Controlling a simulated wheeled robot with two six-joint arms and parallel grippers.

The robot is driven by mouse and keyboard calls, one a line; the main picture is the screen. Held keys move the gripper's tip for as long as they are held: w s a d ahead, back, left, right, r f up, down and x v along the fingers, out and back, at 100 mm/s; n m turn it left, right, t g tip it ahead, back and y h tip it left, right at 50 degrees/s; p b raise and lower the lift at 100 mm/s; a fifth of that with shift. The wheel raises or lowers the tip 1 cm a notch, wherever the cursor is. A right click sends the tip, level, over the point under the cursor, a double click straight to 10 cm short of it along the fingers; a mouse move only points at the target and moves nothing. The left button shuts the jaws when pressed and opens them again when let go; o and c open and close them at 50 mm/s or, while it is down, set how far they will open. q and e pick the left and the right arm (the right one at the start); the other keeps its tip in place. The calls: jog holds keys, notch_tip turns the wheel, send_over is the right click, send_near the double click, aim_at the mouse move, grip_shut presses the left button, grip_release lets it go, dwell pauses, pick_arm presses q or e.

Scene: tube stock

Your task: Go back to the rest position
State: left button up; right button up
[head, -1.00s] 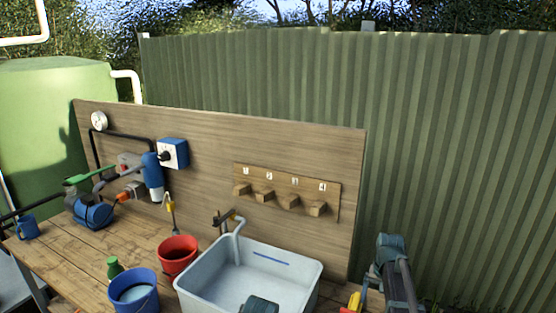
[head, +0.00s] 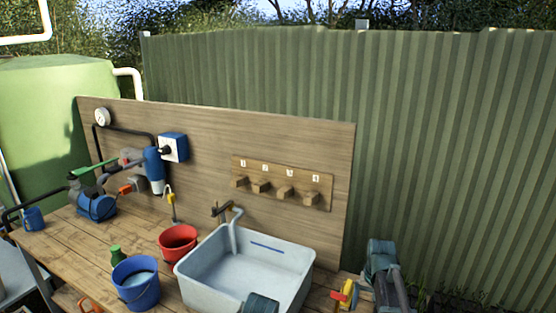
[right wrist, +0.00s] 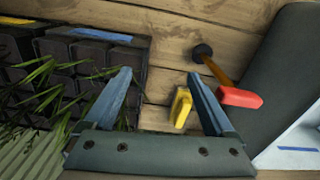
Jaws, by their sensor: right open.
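My right gripper (right wrist: 160,95) is open and empty in the right wrist view, its two blue-grey fingers apart above the wooden bench. A yellow tool (right wrist: 181,105) lies beyond and between the fingers. My right arm (head: 383,268) stands at the right of the bench in the head view; its fingertips are not clear there. A dark part of my own body (head: 262,303) shows at the bottom, over the basin's front. My left gripper is not in view.
A grey basin (head: 300,262), a red bucket (head: 178,242) and a blue bucket (head: 136,285) stand on the bench. A corrugated fence (head: 450,150) stands behind.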

jog(key=s+a+n+h, duration=0.1)
jog(key=s+a+n, duration=0.6)
jog(key=s+a, duration=1.1)
jog(key=a, duration=0.3)
jog(key=shift+s+a+n, duration=0.25)
jog(key=shift+n, duration=0.15)
